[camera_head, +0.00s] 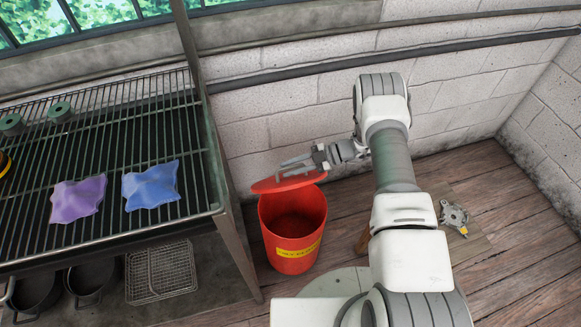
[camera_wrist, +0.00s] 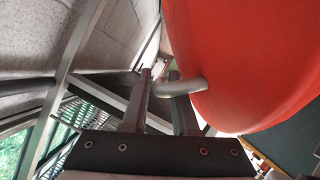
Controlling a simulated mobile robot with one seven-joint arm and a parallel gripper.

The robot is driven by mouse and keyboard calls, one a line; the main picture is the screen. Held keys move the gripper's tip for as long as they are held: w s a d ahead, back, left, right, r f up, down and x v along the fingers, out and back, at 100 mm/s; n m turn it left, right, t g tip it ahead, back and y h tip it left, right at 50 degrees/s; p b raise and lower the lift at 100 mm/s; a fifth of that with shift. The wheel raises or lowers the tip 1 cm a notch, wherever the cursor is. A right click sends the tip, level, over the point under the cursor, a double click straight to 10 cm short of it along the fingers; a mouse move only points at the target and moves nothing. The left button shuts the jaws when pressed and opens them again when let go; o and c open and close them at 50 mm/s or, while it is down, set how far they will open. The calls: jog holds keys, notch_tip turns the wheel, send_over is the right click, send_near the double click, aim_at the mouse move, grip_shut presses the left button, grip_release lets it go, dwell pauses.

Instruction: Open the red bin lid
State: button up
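The red bin (camera_head: 292,235) with a yellow label stands on the wooden floor beside the rack. Its opening shows, dark and empty-looking. The red lid (camera_head: 290,183) is raised and tilted above the back of the rim, and it fills the upper right of the wrist view (camera_wrist: 245,60). My gripper (camera_head: 297,163) is at the lid's top side. In the wrist view, the grey lid handle (camera_wrist: 180,88) passes between my two fingers (camera_wrist: 162,95), one finger on each side of its bar. The fingers appear closed on it. The lid's hinge is not clear to see.
A metal wire rack (camera_head: 110,215) stands left of the bin, with a purple cloth (camera_head: 78,199) and a blue cloth (camera_head: 151,186) on it. A wire basket (camera_head: 160,273) is below. A brick wall (camera_head: 270,110) is behind. A metal part (camera_head: 453,215) lies at the right.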

jog(key=shift+d, duration=0.1)
jog(key=v, duration=1.2)
jog(key=shift+r+p, duration=0.1)
jog(key=shift+p, duration=0.3)
